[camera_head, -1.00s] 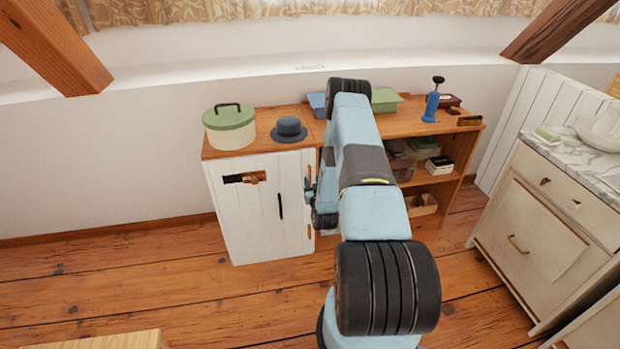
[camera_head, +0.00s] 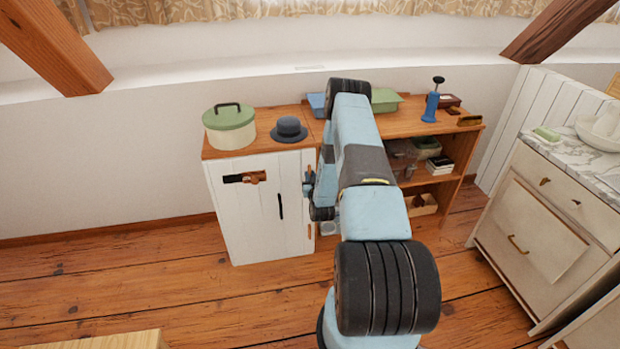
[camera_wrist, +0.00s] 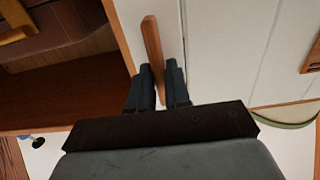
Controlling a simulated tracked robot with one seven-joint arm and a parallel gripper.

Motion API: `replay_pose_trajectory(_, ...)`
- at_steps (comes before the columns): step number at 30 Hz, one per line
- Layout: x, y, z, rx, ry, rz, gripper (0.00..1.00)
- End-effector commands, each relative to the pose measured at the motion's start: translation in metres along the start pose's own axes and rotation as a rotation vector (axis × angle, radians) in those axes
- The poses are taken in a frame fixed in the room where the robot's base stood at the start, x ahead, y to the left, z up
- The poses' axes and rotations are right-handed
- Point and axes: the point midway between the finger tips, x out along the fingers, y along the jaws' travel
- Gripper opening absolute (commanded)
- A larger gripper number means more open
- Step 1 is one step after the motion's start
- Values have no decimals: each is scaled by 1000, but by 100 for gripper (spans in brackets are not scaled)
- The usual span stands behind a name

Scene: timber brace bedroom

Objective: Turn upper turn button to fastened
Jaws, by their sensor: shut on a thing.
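The upper turn button (camera_wrist: 151,42) is a narrow wooden bar on the white upright beside the cabinet door (camera_wrist: 225,50). In the wrist view it runs nearly lengthwise along the upright, slightly tilted, beside the door seam and not across it. My gripper (camera_wrist: 160,78) has its two dark fingers on either side of the bar's near end and is shut on it. In the head view, my gripper (camera_head: 309,186) is at the right edge of the white cabinet door (camera_head: 247,212). There the button is too small and covered to make out.
A green-lidded pot (camera_head: 230,127) and a dark hat (camera_head: 289,129) stand on the cabinet top. Open shelves (camera_head: 440,188) lie to the right, partly behind my arm. A pale drawer cabinet (camera_head: 540,225) stands at the far right. The floor before the door is clear.

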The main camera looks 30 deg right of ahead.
Motion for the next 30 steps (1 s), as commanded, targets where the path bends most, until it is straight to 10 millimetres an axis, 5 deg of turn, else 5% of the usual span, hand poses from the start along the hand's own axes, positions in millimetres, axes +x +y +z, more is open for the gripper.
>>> replay_pose_trajectory(17,1,-1,-1,-36,2,-2,0)
replay_pose_trajectory(30,2,-6,-1,-348,5,-4,0)
